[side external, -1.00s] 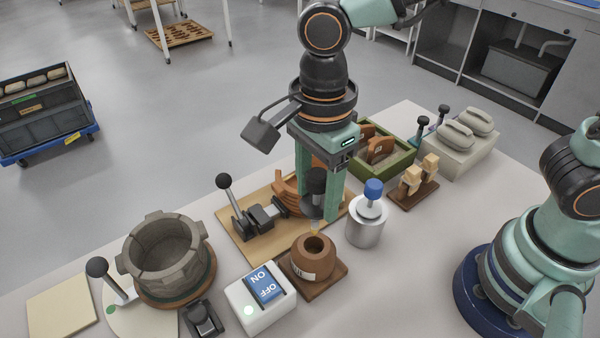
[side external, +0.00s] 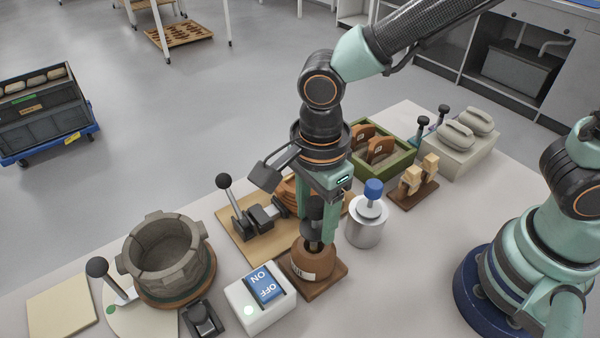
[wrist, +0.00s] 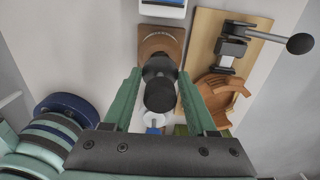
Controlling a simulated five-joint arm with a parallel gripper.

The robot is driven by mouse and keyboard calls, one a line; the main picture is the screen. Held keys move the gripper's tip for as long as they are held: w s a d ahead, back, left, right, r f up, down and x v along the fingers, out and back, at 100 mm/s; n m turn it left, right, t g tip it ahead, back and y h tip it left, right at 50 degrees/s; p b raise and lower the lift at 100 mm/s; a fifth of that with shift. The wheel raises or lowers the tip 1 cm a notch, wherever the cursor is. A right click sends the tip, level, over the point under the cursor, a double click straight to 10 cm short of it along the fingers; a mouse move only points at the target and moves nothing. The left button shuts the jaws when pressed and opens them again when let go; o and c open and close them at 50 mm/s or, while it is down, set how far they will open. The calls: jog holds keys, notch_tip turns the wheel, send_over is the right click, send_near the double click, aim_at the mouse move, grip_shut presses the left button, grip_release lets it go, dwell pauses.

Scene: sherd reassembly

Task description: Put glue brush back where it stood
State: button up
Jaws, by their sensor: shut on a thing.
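The glue brush (side external: 316,212) has a thick black handle and stands upright between the fingers of my gripper (side external: 317,232). It also shows in the wrist view (wrist: 160,90), between the two green fingers (wrist: 158,98). My gripper is shut on the handle. The brush's lower end is inside the mouth of the brown pot (side external: 312,268), which hides its bristles. The pot sits on a square brown wooden base (side external: 326,284). In the wrist view the brush covers much of the pot and the base (wrist: 172,38) shows above it.
A white ON/OFF switch box (side external: 260,301) stands just left of the pot. A metal canister with a blue knob (side external: 365,232) is close on the right. Behind is a wooden board (side external: 232,240) with a lever clamp. A grey sherd vessel (side external: 168,250) stands at left.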

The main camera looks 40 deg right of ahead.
jog(key=shift+f, duration=1.7)
jog(key=shift+f, duration=0.3)
dwell(0.3)
jog(key=o, duration=1.1)
jog(key=shift+c, duration=0.2)
notch_tip(320, 180, up, 12)
jog(key=shift+r, duration=0.1)
